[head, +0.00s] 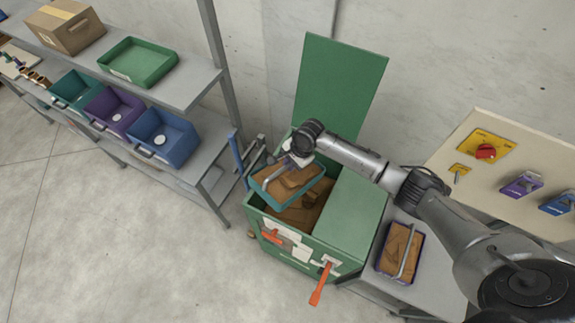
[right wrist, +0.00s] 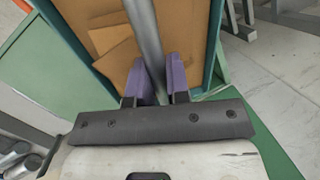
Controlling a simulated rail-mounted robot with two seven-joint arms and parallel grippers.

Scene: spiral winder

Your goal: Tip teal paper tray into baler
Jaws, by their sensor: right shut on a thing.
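The teal paper tray (head: 263,181) holds brown cardboard pieces (head: 290,184). It hangs above the open part of the green baler (head: 342,218), apparently tilted. My right gripper (head: 292,163) is shut on the tray's grey bar handle. In the right wrist view the purple finger pads (right wrist: 156,80) press on both sides of the handle (right wrist: 147,38), and cardboard (right wrist: 104,38) shows beneath it. More cardboard (head: 298,216) lies inside the baler opening. The baler's green lid (head: 340,85) stands up at the back. My left gripper is not in view.
A purple tray (head: 400,250) with cardboard and a handle sits on a bench right of the baler. An orange lever (head: 321,284) sticks out at the baler's front. A control panel (head: 500,165) is at the right. A shelf (head: 175,90) with bins stands left; the floor in front is clear.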

